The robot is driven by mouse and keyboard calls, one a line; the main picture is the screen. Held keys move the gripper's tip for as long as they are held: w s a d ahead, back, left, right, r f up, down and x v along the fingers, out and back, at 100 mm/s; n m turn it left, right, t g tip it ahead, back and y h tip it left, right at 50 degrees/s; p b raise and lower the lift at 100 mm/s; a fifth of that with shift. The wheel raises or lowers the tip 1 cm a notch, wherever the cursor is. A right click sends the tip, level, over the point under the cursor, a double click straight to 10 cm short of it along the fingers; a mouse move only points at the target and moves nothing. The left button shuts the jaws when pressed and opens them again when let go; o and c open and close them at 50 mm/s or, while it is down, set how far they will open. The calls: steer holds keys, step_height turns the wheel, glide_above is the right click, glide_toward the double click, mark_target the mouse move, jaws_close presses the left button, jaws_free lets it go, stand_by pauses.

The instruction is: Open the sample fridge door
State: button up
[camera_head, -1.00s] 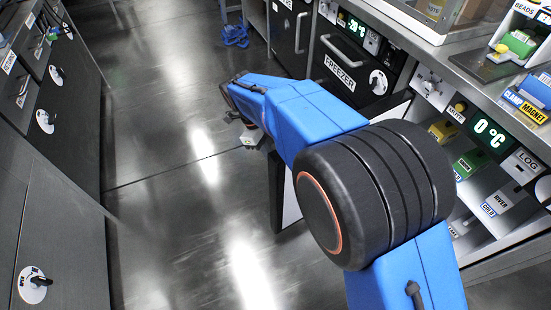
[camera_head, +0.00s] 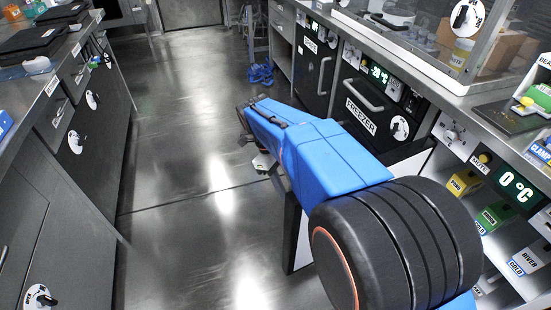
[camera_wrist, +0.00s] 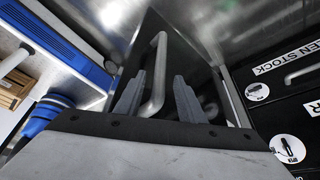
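The sample fridge (camera_head: 517,187), with a green 0 °C display, stands open at the right. Labelled boxes show on its shelves. Its door (camera_head: 302,245) is swung out into the aisle, with a pale inner face and a dark edge; my arm hides much of it. In the wrist view, the door's dark front (camera_wrist: 190,50) carries a grey bar handle (camera_wrist: 158,70). My gripper (camera_wrist: 158,85) has its two fingers spread on either side of this handle, with a gap visible at the right finger.
A freezer (camera_head: 375,105) with its own handle stands beyond the fridge. Cabinets (camera_head: 75,190) line the left side of the aisle. A blue object (camera_head: 260,75) lies on the floor farther off. The floor (camera_head: 185,200) between is clear.

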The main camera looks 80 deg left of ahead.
steer(key=v, duration=1.2)
steer(key=shift+s+r, duration=0.1)
steer(key=shift+r, duration=0.05)
